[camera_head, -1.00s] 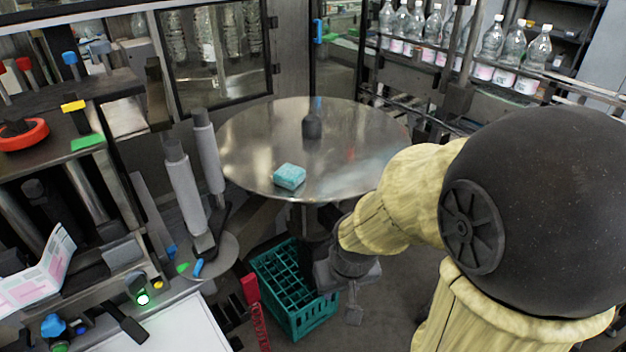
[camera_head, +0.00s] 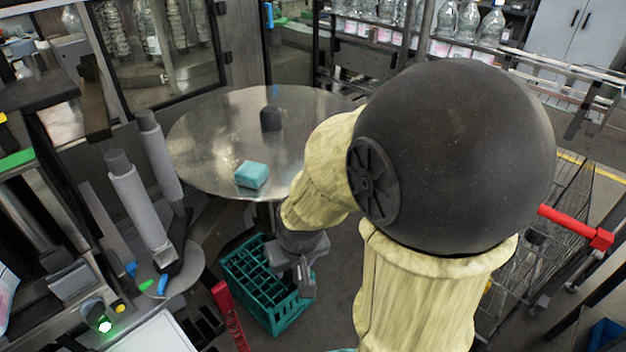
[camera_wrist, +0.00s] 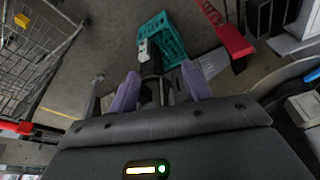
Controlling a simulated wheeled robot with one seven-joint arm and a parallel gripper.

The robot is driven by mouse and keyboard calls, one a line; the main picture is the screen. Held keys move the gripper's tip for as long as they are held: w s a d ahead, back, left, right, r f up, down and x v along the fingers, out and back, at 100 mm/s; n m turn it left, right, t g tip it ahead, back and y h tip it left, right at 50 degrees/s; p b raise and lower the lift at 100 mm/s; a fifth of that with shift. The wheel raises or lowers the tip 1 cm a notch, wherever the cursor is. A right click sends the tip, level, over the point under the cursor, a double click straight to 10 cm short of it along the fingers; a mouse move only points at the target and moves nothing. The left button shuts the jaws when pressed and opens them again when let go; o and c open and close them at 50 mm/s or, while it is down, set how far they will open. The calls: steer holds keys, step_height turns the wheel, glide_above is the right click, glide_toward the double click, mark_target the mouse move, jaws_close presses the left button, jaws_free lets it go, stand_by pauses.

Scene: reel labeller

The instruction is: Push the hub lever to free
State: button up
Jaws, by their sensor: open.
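A round grey hub plate (camera_head: 190,268) is at the lower left of the head view, beside the labeller. Small blue levers (camera_head: 162,284) and a green tab (camera_head: 146,286) sit at its edge. I cannot tell which is the hub lever or how it is set. My gripper (camera_head: 303,278) hangs right of the plate, apart from it, in front of a teal crate. In the wrist view the two purplish fingers of my gripper (camera_wrist: 162,92) are apart, with nothing clearly held between them. The hub levers are not clearly visible in that view.
The teal crate (camera_head: 262,312) stands on the floor below the round steel table (camera_head: 215,140), which bears a blue sponge (camera_head: 251,175). Two grey rollers (camera_head: 140,205) rise by the hub plate. A red piece (camera_head: 228,312) stands left of the crate. A wire cart (camera_head: 545,240) is at right.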

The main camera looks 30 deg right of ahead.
steer(key=w+d+f+t+h+b, duration=0.1)
steer(key=w+d+f+t+b, duration=0.35)
steer(key=w+d+b, duration=0.3)
steer(key=w+d+f+t+b, duration=0.3)
steer(key=w+d+t+b, duration=0.3)
steer(key=w+d+b, duration=0.15)
steer(key=s+d+f+n+t+y+b, duration=0.2)
steer(key=s+d+t+y+b, duration=0.3)
steer(key=t+b, duration=0.3)
steer(key=y+b, duration=0.1)
steer(key=b, duration=0.3)
steer(key=shift+d+f+n, duration=0.2)
steer(key=shift+f+n, duration=0.05)
steer(key=shift+n, duration=0.15)
steer(key=shift+w, duration=0.1)
steer(key=p+x, duration=0.1)
steer(key=x, duration=1.6)
steer(key=shift+w+a+r, duration=0.1)
steer(key=shift+a+r, duration=0.1)
steer(key=shift+r, duration=0.05)
